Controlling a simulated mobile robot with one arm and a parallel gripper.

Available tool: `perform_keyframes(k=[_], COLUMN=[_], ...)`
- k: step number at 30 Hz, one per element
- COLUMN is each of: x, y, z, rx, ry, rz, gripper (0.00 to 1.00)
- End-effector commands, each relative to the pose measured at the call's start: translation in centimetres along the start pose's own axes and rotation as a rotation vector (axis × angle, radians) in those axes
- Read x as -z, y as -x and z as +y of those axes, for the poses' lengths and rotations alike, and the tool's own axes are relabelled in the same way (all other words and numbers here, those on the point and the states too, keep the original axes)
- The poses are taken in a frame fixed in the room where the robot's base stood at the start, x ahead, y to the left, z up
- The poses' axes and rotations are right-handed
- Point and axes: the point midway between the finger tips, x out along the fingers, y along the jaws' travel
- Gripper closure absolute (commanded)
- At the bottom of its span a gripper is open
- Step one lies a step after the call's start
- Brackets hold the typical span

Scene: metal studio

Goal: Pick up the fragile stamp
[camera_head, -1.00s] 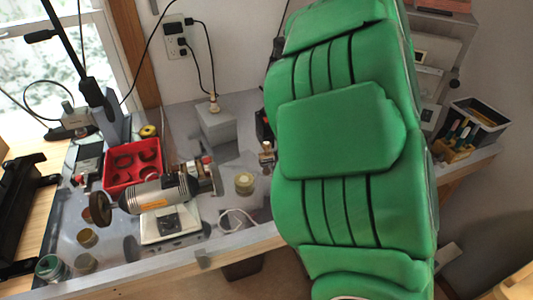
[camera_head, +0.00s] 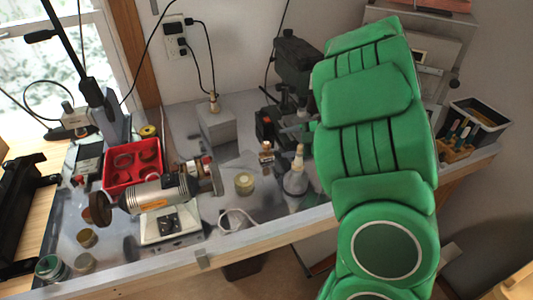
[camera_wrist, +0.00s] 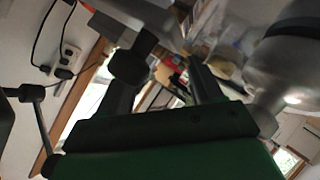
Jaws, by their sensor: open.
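I cannot surely tell which item is the fragile stamp. A small brownish piece with a dark top (camera_head: 266,153) stands upright mid-bench in the head view. A grey, bottle-like piece with a pale top (camera_head: 296,178) stands right of it, close to my green arm. My gripper (camera_wrist: 162,75) shows in the wrist view as two dark fingers set apart, with nothing seen between them. In the head view my arm hides the gripper, so its distance from the bench items is unclear.
The metal bench (camera_head: 250,236) holds a motor grinder (camera_head: 157,194), a red tray (camera_head: 132,165), a round yellowish tin (camera_head: 244,183) and a grey box (camera_head: 217,130). A dark machine (camera_head: 297,65) stands at the back beside my arm. A black bin (camera_head: 478,119) is at the right.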

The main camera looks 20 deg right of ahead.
Motion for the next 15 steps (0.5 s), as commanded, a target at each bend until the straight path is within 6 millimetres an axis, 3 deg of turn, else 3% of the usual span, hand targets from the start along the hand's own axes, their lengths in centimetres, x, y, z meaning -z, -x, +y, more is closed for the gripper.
perform_keyframes(k=[15], x=[0.2], y=[-4.0], z=[-0.3], rx=[0.001], ry=[-0.003], rz=[0.001], gripper=[0.35])
